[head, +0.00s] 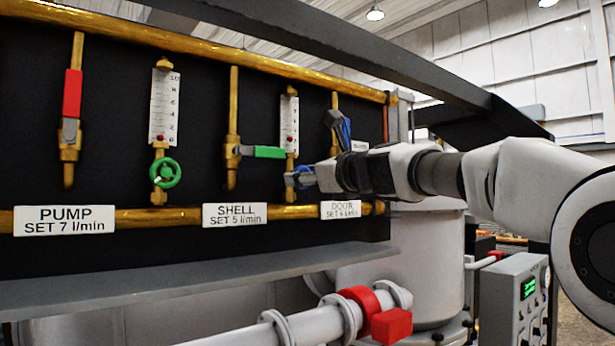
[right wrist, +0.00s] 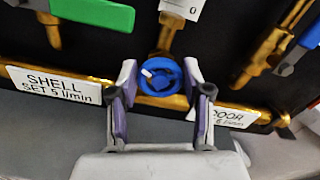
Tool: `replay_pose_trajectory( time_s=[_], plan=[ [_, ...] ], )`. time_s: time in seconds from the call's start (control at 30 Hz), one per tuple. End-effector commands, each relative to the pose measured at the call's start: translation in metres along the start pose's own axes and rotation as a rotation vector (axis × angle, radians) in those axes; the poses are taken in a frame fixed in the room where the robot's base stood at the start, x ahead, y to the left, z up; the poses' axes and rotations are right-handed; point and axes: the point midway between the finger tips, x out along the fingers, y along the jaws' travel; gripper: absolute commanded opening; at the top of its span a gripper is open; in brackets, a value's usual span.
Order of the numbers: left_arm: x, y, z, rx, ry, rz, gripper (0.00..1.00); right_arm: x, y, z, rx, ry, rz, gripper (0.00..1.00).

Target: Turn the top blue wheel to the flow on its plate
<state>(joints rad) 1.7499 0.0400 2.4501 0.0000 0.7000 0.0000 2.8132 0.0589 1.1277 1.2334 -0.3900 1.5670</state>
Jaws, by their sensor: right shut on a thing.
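The blue wheel (right wrist: 160,76) sits at the foot of the second flow tube, to the right of the SHELL plate (head: 235,215), which reads SET 5 l/min. In the head view, the wheel is largely hidden by my right gripper (head: 303,178). In the right wrist view, my right gripper (right wrist: 159,72) has one finger on each side of the wheel and is shut on its rim. The flow scale (head: 289,112) above the wheel has a red float low on it; its exact reading is too small to tell. My left gripper is not in view.
A green lever (head: 268,152) sticks out just left of my gripper. A blue lever (head: 342,131) is close above my wrist. A grey ledge (head: 180,285) runs below.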

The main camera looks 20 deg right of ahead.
Motion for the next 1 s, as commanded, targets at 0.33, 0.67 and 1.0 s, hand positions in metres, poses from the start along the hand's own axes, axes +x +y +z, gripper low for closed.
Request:
replay_pose_trajectory(
  time_s=[0.33, 0.67, 1.0],
  plan=[
    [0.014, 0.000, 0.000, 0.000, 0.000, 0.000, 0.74, 0.001, 0.001, -0.003, -0.291, 0.000, -0.001, 0.14],
    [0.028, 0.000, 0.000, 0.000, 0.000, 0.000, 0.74, 0.001, 0.001, -0.002, -0.606, 0.000, -0.003, 0.14],
    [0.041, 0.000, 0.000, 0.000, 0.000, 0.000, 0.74, 0.000, 0.001, -0.001, -0.929, -0.001, -0.006, 0.14]
  ],
)
